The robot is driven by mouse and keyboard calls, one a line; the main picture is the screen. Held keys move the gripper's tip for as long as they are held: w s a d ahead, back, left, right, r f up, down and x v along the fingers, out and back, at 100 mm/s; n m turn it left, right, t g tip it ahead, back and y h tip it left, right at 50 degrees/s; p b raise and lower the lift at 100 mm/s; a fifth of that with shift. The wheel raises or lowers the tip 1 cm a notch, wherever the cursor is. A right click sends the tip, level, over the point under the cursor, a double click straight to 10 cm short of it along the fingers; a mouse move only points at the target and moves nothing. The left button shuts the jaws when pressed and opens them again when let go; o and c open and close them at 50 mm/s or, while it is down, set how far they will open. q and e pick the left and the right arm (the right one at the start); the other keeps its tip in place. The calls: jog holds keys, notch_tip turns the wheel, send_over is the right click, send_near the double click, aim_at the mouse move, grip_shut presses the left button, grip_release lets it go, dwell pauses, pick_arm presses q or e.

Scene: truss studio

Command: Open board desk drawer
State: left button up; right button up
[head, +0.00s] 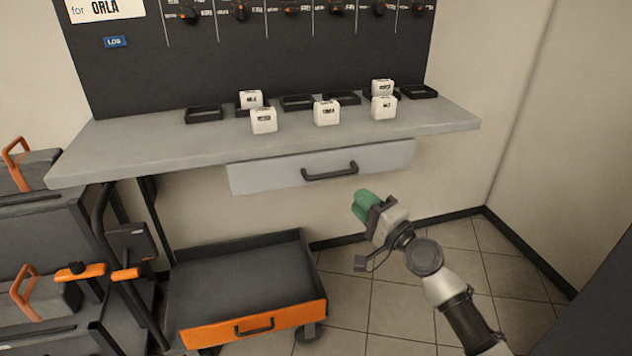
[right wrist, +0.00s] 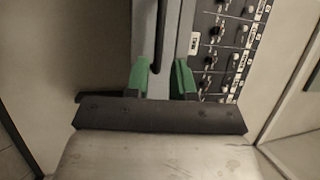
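The board desk (head: 440,124) has a grey drawer (head: 265,177) under its top, with a dark bar handle (head: 330,172) on the front. The drawer front sits close under the desk edge and looks shut. My right gripper (head: 362,204), with green fingers, is just below and right of the handle in the head view. In the right wrist view, its fingers (right wrist: 162,78) are spread apart with nothing held. The dark handle (right wrist: 159,40) shows beyond and between the fingertips; contact is not visible. My left gripper is in neither view.
Small white blocks (head: 326,113) and black trays (head: 204,114) stand on the desktop. A cart with an orange front (head: 290,322) is below the desk. Cases with orange handles (head: 80,270) are at the left. Tiled floor (head: 400,300) is open at right.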

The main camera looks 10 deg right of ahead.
aim_at(333, 176)
jog(key=x, duration=0.5)
jog(key=shift+w+a+r, duration=0.1)
jog(key=shift+w+r, duration=0.05)
jog(key=shift+w, duration=0.1)
jog(key=x, duration=0.5)
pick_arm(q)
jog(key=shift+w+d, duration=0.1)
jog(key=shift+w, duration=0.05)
pick_arm(e)
grip_shut()
